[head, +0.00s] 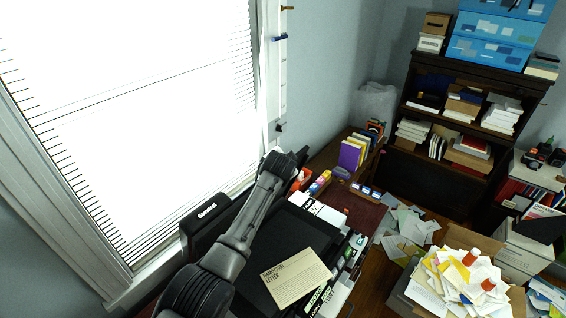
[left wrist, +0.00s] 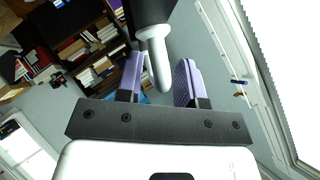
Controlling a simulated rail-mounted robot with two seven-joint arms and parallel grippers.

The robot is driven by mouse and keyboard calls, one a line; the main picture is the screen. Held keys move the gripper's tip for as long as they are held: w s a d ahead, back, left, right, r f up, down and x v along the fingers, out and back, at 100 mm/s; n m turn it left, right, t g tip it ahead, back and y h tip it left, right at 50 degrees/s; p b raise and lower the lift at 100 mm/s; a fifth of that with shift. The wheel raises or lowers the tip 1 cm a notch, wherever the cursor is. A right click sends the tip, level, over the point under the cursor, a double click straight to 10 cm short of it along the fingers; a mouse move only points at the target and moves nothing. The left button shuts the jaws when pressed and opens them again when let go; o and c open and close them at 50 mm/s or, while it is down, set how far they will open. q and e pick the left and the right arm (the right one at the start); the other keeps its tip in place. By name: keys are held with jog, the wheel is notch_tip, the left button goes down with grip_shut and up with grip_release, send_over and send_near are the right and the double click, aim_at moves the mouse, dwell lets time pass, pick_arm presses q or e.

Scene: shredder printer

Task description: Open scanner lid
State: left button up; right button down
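The scanner lid (head: 290,232) is a flat black panel on the machine on the desk, lying down and looking shut. A cream printed letter (head: 295,277) lies on it. A control strip with labels (head: 318,298) runs along its right side. My left arm crosses the head view in front of the lid's left part, and its fingers cannot be made out there. In the left wrist view my left gripper (left wrist: 160,62) has its two lilac fingers apart. A pale rod (left wrist: 155,58) under a dark part shows between them; I cannot tell whether it touches. My right gripper is not in view.
A black box with a white label (head: 205,226) stands by the window, left of my arm. Small desk items and purple-yellow books (head: 352,153) stand behind the scanner. A heaped paper box (head: 461,282) is at the lower right. A dark bookshelf (head: 487,92) stands at the back.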

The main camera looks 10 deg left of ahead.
pick_arm(q)
jog(key=shift+d, duration=0.1)
jog(key=shift+s+r, duration=0.1)
jog(key=shift+s, duration=0.05)
jog(key=b+v, duration=0.3)
jog(key=v, duration=1)
jog(key=shift+s, duration=0.2)
jog(key=shift+r, duration=0.1)
